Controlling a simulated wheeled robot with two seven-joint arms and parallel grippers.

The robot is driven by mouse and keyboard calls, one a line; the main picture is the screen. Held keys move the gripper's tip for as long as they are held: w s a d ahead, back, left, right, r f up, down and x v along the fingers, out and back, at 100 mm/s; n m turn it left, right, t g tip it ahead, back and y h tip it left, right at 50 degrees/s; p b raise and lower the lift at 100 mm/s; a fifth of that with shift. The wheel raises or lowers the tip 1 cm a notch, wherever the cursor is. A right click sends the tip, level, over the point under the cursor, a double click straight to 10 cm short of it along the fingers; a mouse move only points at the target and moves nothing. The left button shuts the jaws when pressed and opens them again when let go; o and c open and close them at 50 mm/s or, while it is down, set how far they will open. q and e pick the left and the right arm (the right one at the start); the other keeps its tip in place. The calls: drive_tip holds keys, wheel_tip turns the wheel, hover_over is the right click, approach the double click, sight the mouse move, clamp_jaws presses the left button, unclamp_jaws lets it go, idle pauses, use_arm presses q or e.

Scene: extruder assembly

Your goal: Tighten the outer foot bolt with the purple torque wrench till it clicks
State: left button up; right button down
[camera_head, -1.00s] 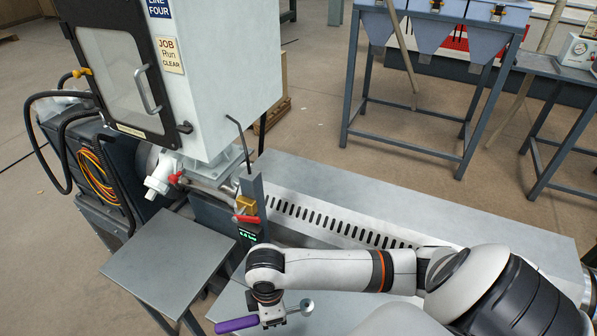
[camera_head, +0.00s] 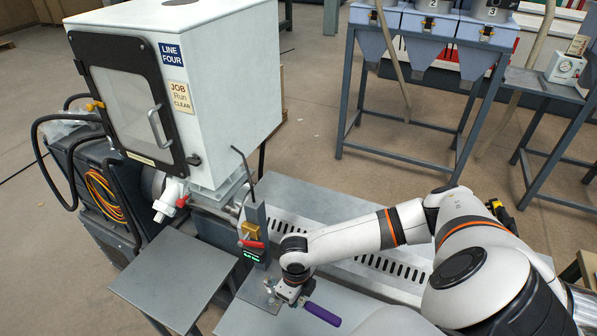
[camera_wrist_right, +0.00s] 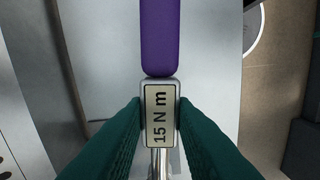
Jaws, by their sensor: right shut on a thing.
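My right gripper (camera_head: 289,295) is shut on the purple torque wrench (camera_head: 322,313) over the grey metal surface in front of the extruder. The purple handle points to the lower right in the head view. In the right wrist view the handle (camera_wrist_right: 160,40) runs up, and the teal finger pads of my right gripper (camera_wrist_right: 160,120) close on both sides of the label reading 15 N m. The wrench's steel shaft goes on below the label, and its head is out of that view. The outer foot bolt cannot be made out; whether the wrench sits on it cannot be told. My left gripper is not in view.
The white cabinet (camera_head: 230,90) marked LINE FOUR stands behind to the left. A post with a red lever (camera_head: 252,244) and green display stands close behind my right gripper. A bare grey side table (camera_head: 170,275) is at the left. The slotted bench (camera_head: 300,200) lies behind my arm.

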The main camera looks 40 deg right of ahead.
drive_tip(key=shift+d+n, duration=0.35)
drive_tip(key=shift+n, duration=0.25)
drive_tip(key=shift+f, duration=0.2)
wheel_tip(320, 180, down, 5)
drive_tip(key=b, duration=0.5)
drive_tip(key=shift+f+b, duration=0.1)
drive_tip(key=shift+b, duration=0.2)
drive_tip(key=shift+w+r+p, duration=0.1)
drive_tip(key=shift+r+p, duration=0.2)
drive_tip(key=shift+p, duration=0.1)
drive_tip(key=shift+a, duration=0.1)
drive_tip(key=shift+f+b, duration=0.75)
drive_tip(key=shift+f, duration=0.55)
